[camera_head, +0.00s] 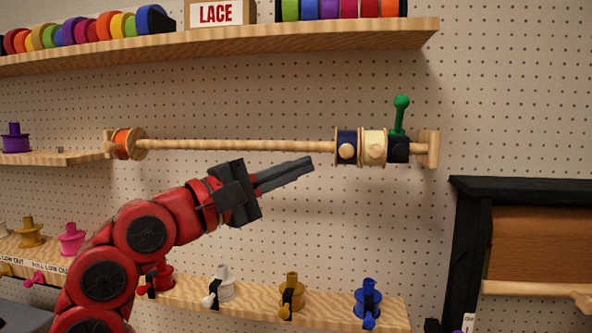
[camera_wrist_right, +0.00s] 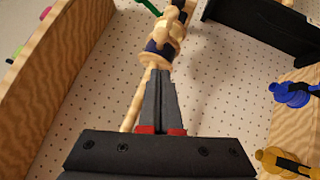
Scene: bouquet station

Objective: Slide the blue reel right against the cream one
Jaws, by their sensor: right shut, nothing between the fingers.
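The blue reel (camera_head: 347,136) is on the wooden rod (camera_head: 240,146), near its right end. The cream reel (camera_head: 374,137) is just right of it, with no clear gap between them. My right gripper (camera_head: 310,163) is shut and empty, its fingertips left of and slightly below the blue reel in the head view. In the right wrist view the shut fingers (camera_wrist_right: 160,75) point at the near end of the blue reel (camera_wrist_right: 158,52); I cannot tell whether they touch it. My left gripper is not in view.
A black block (camera_head: 398,150) with a green lever (camera_head: 400,115) is right of the cream reel. An orange reel (camera_head: 122,143) is at the rod's left end. A shelf of colored rolls (camera_head: 230,37) is above; a spool shelf (camera_head: 200,312) is below. A black frame (camera_head: 520,186) stands right.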

